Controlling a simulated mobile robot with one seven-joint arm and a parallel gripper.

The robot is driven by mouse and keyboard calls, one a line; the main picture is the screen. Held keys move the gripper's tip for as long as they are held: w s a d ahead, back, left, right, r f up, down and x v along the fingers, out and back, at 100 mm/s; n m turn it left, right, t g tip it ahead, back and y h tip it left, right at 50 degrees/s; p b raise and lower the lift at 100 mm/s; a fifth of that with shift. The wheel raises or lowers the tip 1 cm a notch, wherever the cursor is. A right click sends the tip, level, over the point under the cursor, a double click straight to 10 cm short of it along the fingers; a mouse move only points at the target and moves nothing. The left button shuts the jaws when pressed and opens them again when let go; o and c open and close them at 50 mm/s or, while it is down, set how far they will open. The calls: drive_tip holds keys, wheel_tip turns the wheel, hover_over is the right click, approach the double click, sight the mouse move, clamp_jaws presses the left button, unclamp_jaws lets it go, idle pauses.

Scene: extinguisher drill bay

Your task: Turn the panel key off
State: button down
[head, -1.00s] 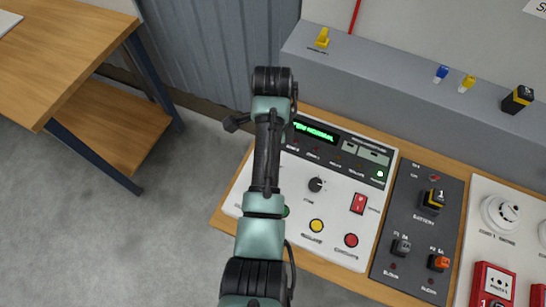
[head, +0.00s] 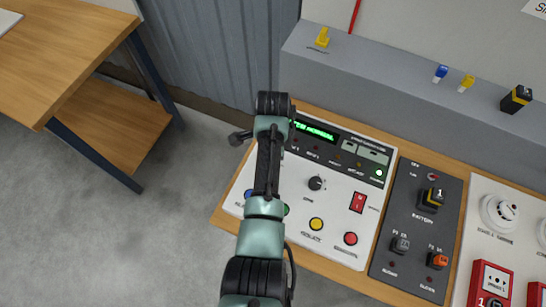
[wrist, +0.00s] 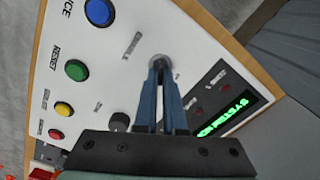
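The panel key switch (wrist: 160,60) shows in the wrist view as a round grey metal fitting on the white control panel (wrist: 110,65), beside a printed label. My gripper (wrist: 163,72) has two blue fingers close together, with a narrow gap between them. Their tips are at the key switch and cover most of it. I cannot tell whether they press on the key or only stand around it. The key's angle is hidden. In the head view my arm hides the gripper and the key switch.
The panel carries a black knob (head: 315,183), a red rocker (head: 358,202), yellow (head: 317,224) and red (head: 350,239) buttons, and a lit green display (head: 316,130). A dark switch box (head: 418,225) stands to the right. A grey ledge (head: 400,85) runs behind. A wooden table (head: 60,60) stands left.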

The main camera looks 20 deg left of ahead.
drive_tip(key=shift+n, duration=0.4)
drive_tip(key=n+p, duration=0.1)
drive_tip(key=n, duration=0.4)
drive_tip(key=shift+a, duration=0.1)
drive_tip(key=n, duration=0.6)
drive_tip(key=shift+w+a+p, duration=0.1)
drive_tip(key=shift+a+p, duration=0.05)
drive_tip(key=shift+p, duration=0.15)
idle(0.3)
drive_tip(key=c, duration=1)
unclamp_jaws()
drive_tip(key=shift+r, duration=0.1)
wheel_tip(320, 180, up, 13)
drive_tip(key=b, duration=0.1)
drive_tip(key=shift+b, duration=0.35)
